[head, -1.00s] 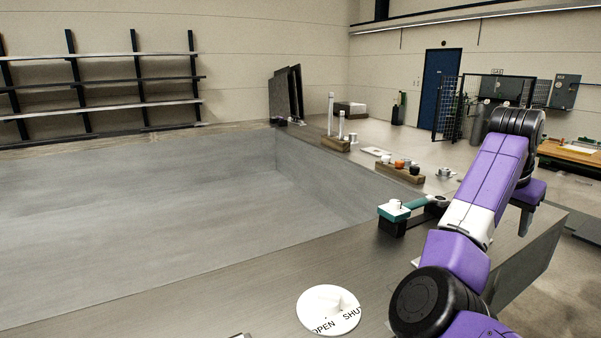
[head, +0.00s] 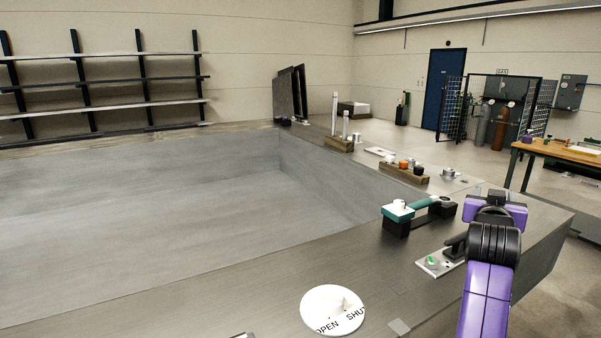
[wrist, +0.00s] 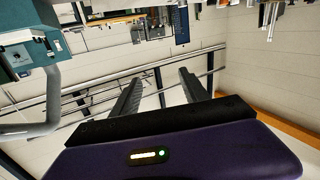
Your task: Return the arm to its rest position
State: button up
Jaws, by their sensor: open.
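My purple and black arm (head: 488,285) rises from the lower right of the head view, over the right end of the grey counter. The wrist picture is upside down, with the wall and room behind the fingers.
A teal and black tool (head: 412,213) stands on the counter left of my arm. A small plate with a black lever (head: 440,261) lies beside the arm. A white OPEN/SHUT dial (head: 330,308) is in front. A wooden block with knobs (head: 404,173) stands farther back.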

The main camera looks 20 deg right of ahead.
jog(key=s+a+f+n+t+y, duration=0.3)
jog(key=a+f, duration=0.2)
jog(key=a, duration=0.5)
jog(key=s+a+f+n+t+y, duration=0.3)
jog(key=a+f+n+t, duration=0.1)
jog(key=a, duration=0.5)
jog(key=s+a+f+n+t+y, duration=0.25)
jog(key=a+f, duration=0.25)
jog(key=a, duration=0.5)
jog(key=s+a+f+g+y, duration=0.1)
jog(key=s+a+f+y, duration=0.1)
jog(key=s+a, duration=0.3)
jog(key=s+a+f+n+g+y, duration=0.1)
jog(key=s+a+f, duration=0.3)
jog(key=s, duration=0.9)
jog(key=s+a+f+g+y, duration=0.1)
jog(key=s+a+f+y, duration=0.2)
jog(key=s+a, duration=0.5)
jog(key=shift+s+a+f+g, duration=0.2)
jog(key=shift+s+f+g, duration=0.15)
jog(key=shift+s+f, duration=0.45)
jog(key=shift+s+r+n+y, duration=0.15)
jog(key=shift+r+n+y, duration=0.05)
jog(key=shift+n+y, duration=0.05)
